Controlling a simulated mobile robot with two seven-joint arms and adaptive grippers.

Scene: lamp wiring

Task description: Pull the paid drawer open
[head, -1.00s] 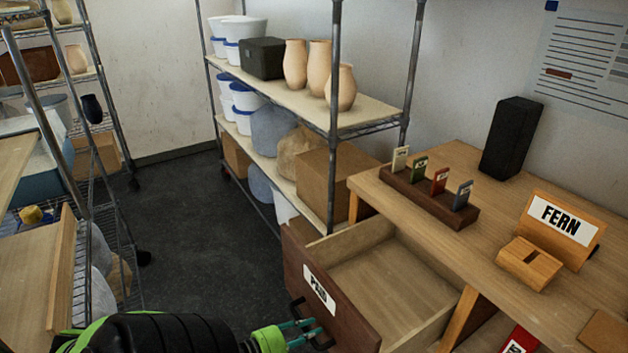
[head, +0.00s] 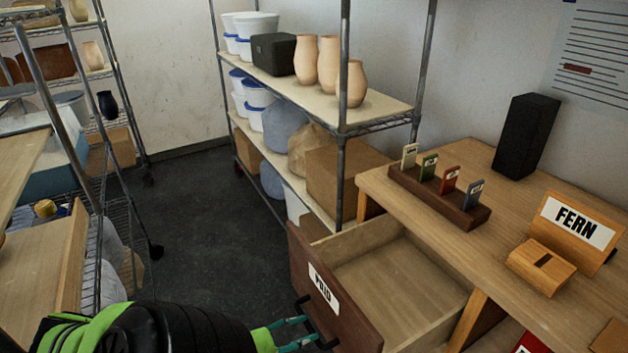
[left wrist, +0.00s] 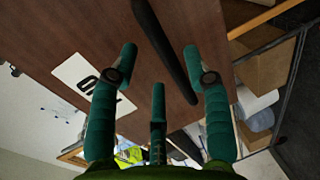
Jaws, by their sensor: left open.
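The paid drawer (head: 400,283) is pulled out of the wooden desk, with its empty inside showing. Its dark brown front carries a white label (head: 324,288) reading PAID, which also shows in the left wrist view (left wrist: 93,86). My left gripper (head: 306,332) is at the drawer front by the black handle (head: 320,318). In the left wrist view, its teal fingers (left wrist: 160,66) are spread apart, and the dark handle bar (left wrist: 165,50) runs between them without being clamped. My right gripper is not in view.
A wire shelf (head: 375,120) with vases and tubs stands behind the drawer. Dark floor (head: 200,220) is clear left of the drawer.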

